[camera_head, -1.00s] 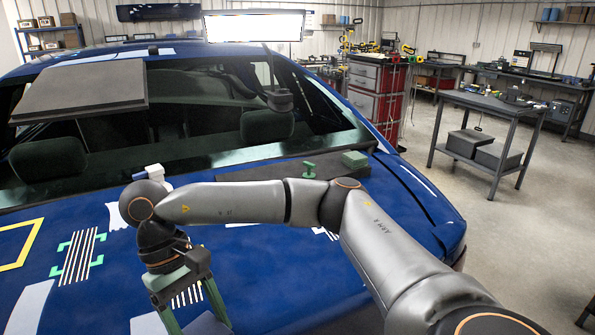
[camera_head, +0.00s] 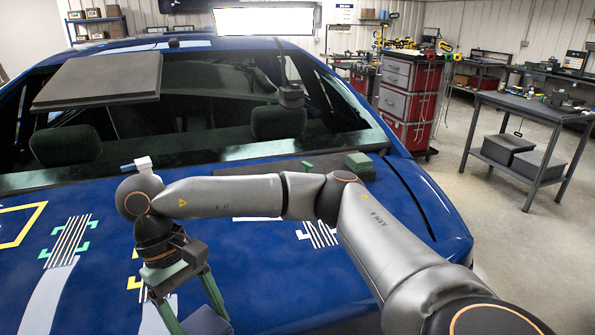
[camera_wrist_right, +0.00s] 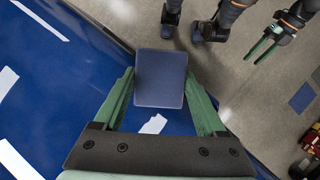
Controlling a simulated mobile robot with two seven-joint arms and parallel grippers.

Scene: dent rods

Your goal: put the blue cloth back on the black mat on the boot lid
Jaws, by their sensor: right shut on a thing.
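The blue cloth (camera_wrist_right: 160,78) shows as a flat blue-grey square between the fingers of my right gripper (camera_wrist_right: 160,95) in the right wrist view. The gripper is shut on it. In the head view the cloth (camera_head: 207,321) shows at the bottom edge, above the blue boot lid. The black mat (camera_head: 332,166) lies on the boot lid below the rear window, partly hidden by my right arm. The held cloth is nearer to me and left of the mat. My left gripper (camera_wrist_right: 262,47) shows at the top right of the wrist view, fingers apart and empty, over the floor.
A green block (camera_head: 360,163) sits on the mat's right end, with a small green tool (camera_head: 307,165) beside it. A white-and-blue item (camera_head: 140,164) stands behind my right wrist. A grey table (camera_head: 535,108) stands at right.

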